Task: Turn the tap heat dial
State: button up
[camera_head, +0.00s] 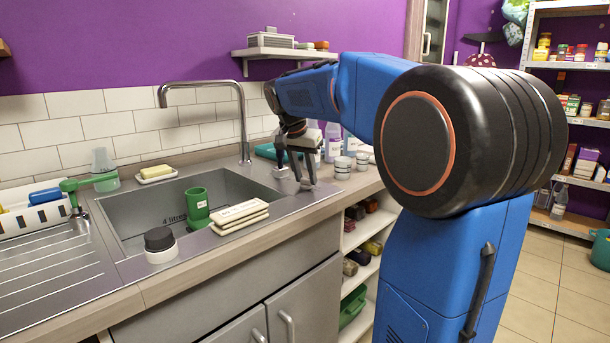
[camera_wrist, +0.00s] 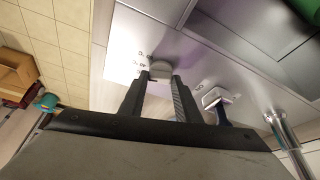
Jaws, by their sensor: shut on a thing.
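The tap heat dial (camera_wrist: 174,70) is a small grey round knob on the metal sink deck, seen in the wrist view with small marks beside it. My gripper (camera_wrist: 162,80) points down at it, and its two dark fingers are shut on the dial. In the head view my gripper (camera_head: 295,181) is at the right end of the sink, and its fingers mostly hide the dial. The tall curved tap (camera_head: 243,120) stands behind the sink, to the left of my gripper. The dial's exact angle cannot be told.
The sink basin (camera_head: 150,200) lies left of my gripper, with a green cup (camera_head: 197,208) inside. Stacked pale tablets (camera_head: 240,216) and a black-lidded jar (camera_head: 160,246) sit along the front edge. Bottles (camera_head: 333,141) and small tins (camera_head: 342,166) stand close to the right.

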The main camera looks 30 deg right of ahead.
jog(key=n, duration=0.2)
jog(key=n+t+y, duration=0.1)
jog(key=n, duration=0.1)
jog(key=n+y, duration=0.1)
jog(key=n, duration=0.2)
jog(key=shift+s+d+t, duration=0.2)
jog(key=shift+d+t, duration=0.05)
jog(key=shift+t, duration=0.15)
jog(key=n, duration=0.2)
jog(key=n+y, duration=0.1)
jog(key=n, duration=0.1)
jog(key=shift+d+t+y, duration=0.1)
jog(key=shift+t+y, duration=0.2)
jog(key=shift+d+n+y, duration=0.1)
jog(key=shift+n+y, duration=0.5)
jog(key=shift+n, duration=1.1)
jog(key=o, duration=1)
jog(key=shift+o, duration=0.2)
jog(key=v, duration=1.7)
jog(key=shift+r, duration=0.2)
